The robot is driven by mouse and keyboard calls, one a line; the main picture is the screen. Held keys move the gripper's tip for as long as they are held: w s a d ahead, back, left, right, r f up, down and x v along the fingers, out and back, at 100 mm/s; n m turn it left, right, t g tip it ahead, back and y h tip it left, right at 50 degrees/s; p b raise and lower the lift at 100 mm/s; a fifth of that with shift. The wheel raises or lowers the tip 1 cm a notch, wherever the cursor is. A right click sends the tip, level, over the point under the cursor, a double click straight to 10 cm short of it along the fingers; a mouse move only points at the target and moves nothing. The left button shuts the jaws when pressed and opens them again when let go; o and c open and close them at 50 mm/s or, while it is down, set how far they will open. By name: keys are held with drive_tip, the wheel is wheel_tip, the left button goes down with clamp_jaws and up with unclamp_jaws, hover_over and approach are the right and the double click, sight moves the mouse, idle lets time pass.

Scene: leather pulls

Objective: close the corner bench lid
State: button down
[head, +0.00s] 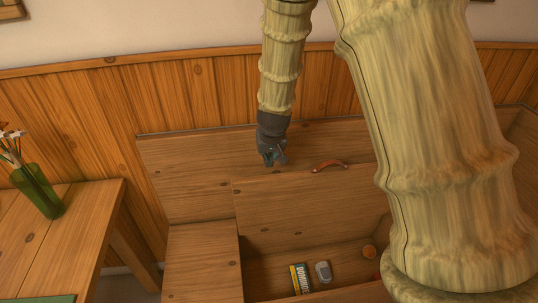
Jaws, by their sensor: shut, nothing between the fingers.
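The corner bench lid (305,207) is a wooden panel standing raised, with the bench's storage space (265,272) open below and in front of it. A reddish leather pull (330,166) sits at the lid's top edge. My gripper (272,159) is dark grey, points down, and is shut and empty. It is near the lid's top edge, to the left of the pull. I cannot tell whether it touches the lid or is behind its edge. My arm hides the lid's right end.
Inside the bench lie a dominoes box (299,279), a grey object (323,271) and a small orange-brown object (369,251). A fixed seat part (203,264) is left of the opening. A wooden table (88,225) with a green vase (38,190) stands at far left.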

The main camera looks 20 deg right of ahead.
drive_tip(key=x, duration=0.6)
drive_tip(key=shift+w+f, duration=0.2)
drive_tip(key=shift+f, duration=0.15)
